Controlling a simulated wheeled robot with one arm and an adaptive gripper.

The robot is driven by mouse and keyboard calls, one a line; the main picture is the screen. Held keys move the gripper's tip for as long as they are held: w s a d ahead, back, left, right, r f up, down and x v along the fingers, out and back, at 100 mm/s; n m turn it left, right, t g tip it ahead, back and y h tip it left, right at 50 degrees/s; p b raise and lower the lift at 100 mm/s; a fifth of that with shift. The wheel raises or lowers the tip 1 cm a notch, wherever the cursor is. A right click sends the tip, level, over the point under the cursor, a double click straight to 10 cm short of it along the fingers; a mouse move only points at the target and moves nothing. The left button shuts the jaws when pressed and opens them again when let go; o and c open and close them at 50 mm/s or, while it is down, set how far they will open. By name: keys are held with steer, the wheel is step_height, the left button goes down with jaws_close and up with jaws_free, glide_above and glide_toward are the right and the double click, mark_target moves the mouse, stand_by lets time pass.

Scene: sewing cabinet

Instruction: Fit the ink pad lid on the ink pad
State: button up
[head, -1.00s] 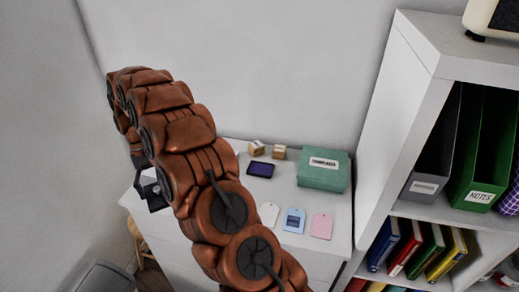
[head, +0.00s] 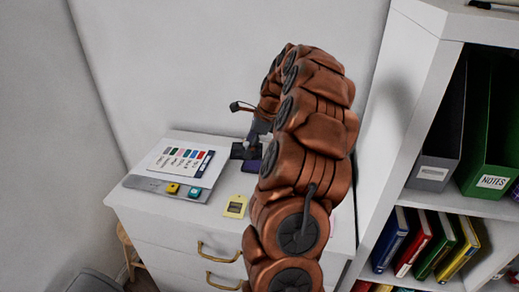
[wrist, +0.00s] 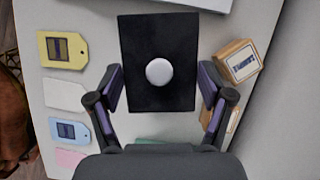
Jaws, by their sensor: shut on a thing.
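The ink pad lid (wrist: 150,35) is a black rectangle with a round white knob, seen from above in the wrist view. My gripper (wrist: 160,78) is shut on it, with one finger at each long side. In the head view my gripper (head: 246,150) is over the desk, behind the bend of my arm.
Wooden stamps (wrist: 238,62) stand close to the right finger. Yellow (wrist: 63,50), white, blue and pink tags lie to the left. A shelf (head: 425,45) stands at right.

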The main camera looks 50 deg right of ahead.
mark_target(259, 148)
steer(key=s+d+m, duration=0.2)
steer(key=shift+d+r+h, duration=0.1)
steer(key=shift+d+h, duration=0.2)
steer(key=shift+h, duration=0.1)
steer(key=shift+f+b, duration=0.35)
steer(key=shift+f+b, duration=0.95)
steer(key=shift+f, duration=1.8)
steer(key=shift+f, duration=0.4)
steer(key=o, duration=0.9)
